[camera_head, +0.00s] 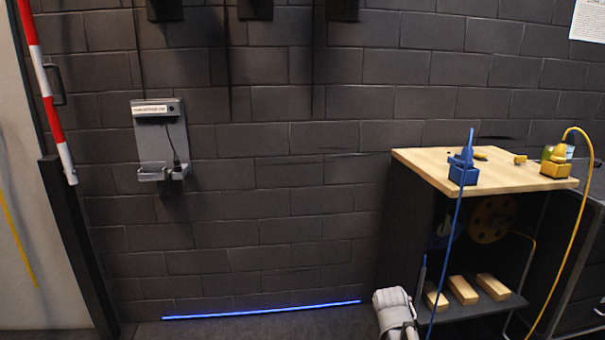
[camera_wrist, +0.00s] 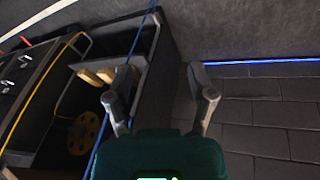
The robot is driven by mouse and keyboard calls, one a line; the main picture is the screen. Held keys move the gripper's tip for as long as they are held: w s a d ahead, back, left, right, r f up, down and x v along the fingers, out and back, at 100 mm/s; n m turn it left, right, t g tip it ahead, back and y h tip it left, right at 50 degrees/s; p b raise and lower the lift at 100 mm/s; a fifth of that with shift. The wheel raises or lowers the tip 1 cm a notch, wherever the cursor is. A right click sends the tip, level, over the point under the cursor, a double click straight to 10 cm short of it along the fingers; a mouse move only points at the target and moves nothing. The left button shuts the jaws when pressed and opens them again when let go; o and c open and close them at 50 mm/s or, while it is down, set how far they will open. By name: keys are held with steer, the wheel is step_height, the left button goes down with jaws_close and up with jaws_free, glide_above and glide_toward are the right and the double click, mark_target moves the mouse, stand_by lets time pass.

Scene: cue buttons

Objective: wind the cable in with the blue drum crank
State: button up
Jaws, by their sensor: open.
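A blue crank housing (camera_head: 463,172) stands on the front left of the wooden cabinet top (camera_head: 430,165) in the head view. A blue cable (camera_head: 453,235) runs down past the cabinet front. Behind it, a dark blue drum (camera_head: 443,232) sits inside the open cabinet, partly hidden and in shadow. My gripper (camera_wrist: 162,98) is open and empty in the wrist view, fingers spread, beside the cabinet's side panel. The blue cable (camera_wrist: 140,35) also shows there, passing behind the left finger. The crank itself is not clear in the wrist view.
A yellow housing (camera_head: 557,163), yellow cable (camera_head: 570,240) and yellow drum (camera_head: 491,220) are at the right. Several wooden blocks (camera_head: 463,290) lie on the lower shelf. A grey holder (camera_head: 160,140) hangs on the wall.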

steer(key=s+a+n+g+y, duration=0.2)
steer(key=s+a+g+y, duration=0.1)
steer(key=s+a, duration=0.55)
step_height(320, 180, up, 26)
steer(key=w+p, duration=0.1)
steer(key=p, duration=2.6)
steer(key=shift+c, duration=1)
steer(key=shift+w+d, duration=0.1)
steer(key=shift+w, duration=0.1)
